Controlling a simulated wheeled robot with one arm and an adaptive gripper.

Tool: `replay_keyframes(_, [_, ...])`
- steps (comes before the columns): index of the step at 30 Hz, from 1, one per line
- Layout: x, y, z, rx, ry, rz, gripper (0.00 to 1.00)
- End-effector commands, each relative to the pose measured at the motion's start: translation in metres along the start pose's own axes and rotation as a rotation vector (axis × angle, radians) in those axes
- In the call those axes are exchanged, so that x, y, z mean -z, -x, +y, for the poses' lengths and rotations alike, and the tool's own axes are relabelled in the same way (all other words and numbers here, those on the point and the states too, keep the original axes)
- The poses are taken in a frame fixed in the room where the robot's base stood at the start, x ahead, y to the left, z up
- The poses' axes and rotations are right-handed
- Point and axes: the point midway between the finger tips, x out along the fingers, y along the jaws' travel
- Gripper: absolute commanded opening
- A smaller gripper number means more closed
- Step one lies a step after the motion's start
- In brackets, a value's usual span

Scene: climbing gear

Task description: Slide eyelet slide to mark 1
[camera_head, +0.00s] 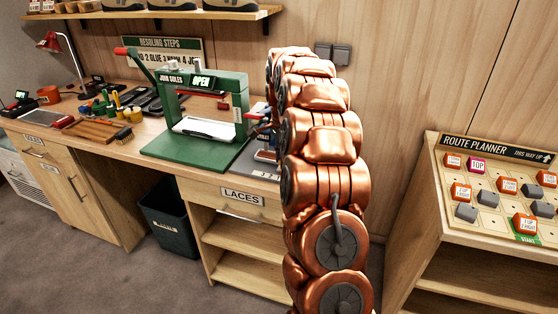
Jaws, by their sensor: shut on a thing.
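A small blue and dark device on a grey base (262,172) with printed marks stands on the bench, right of the green press. It appears to be the eyelet station, and my copper arm covers most of it. The eyelet slide itself and mark 1 cannot be made out. A small part of my gripper (261,114) seems to show at the left edge of my arm, just above this device. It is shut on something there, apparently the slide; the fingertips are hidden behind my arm.
The green press (215,158) with a red-handled lever and an "OPEN" sign stands close on the left. A route planner board (484,214) is at the right. A dark bin (170,218) stands below the bench.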

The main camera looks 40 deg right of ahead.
Motion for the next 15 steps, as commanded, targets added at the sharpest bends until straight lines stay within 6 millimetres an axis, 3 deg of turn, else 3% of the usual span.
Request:
replay_keyframes(4, [0.0001, 0.0009, -0.0007, 0.003, 0.000, 0.002, 0.00])
replay_keyframes(5, [0.0000, 0.0008, -0.0007, 0.003, 0.001, 0.001, 0.27])
replay_keyframes(12, [-0.0017, 0.0005, -0.0009, 0.001, 0.004, 0.001, 0.50])
replay_keyframes(15, [-0.0018, 0.0004, -0.0009, 0.001, 0.004, 0.001, 0.50])
